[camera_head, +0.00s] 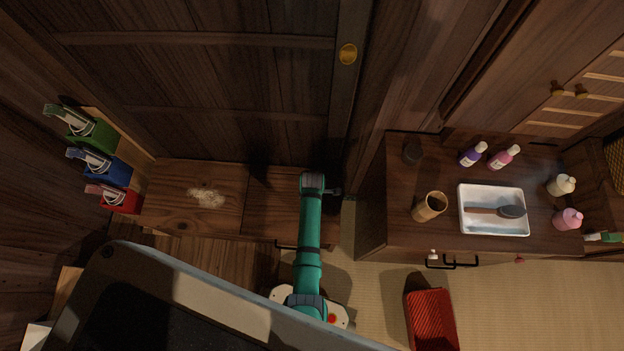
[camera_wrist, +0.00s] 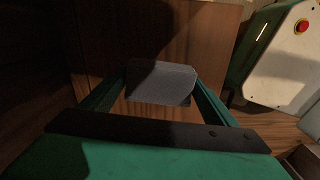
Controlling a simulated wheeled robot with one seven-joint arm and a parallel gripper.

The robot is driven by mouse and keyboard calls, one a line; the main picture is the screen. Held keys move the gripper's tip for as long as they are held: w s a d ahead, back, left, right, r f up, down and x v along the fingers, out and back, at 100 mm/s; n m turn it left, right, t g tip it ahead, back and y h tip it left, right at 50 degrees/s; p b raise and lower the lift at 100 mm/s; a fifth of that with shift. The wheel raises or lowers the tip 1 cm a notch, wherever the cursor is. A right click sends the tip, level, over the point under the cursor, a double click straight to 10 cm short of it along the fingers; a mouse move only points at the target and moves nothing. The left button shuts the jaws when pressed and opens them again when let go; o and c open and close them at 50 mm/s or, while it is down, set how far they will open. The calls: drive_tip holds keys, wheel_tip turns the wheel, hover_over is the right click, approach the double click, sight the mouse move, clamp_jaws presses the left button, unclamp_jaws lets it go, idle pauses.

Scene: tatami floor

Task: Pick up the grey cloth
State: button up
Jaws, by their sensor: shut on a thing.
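The grey cloth (camera_wrist: 162,78) shows in the wrist view as a flat, dark grey piece between the two green fingers. My gripper (camera_wrist: 160,88) is shut on it, with one finger at each side edge. Brown wood, perhaps a cabinet front, lies behind the cloth. In the head view my green arm reaches to the wooden cabinet, but the gripper and the cloth cannot be made out there.
A pale powdery patch (camera_head: 207,197) lies on the low wooden top. A cabinet (camera_head: 400,220) at right bears a white tray (camera_head: 493,232), a cup (camera_head: 430,207) and bottles.

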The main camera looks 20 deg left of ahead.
drive_tip(key=s+a+r, duration=0.3)
drive_tip(key=s+r, duration=0.7)
drive_tip(key=s, duration=0.3)
drive_tip(key=shift+s+a, duration=0.15)
drive_tip(key=shift+s, duration=0.15)
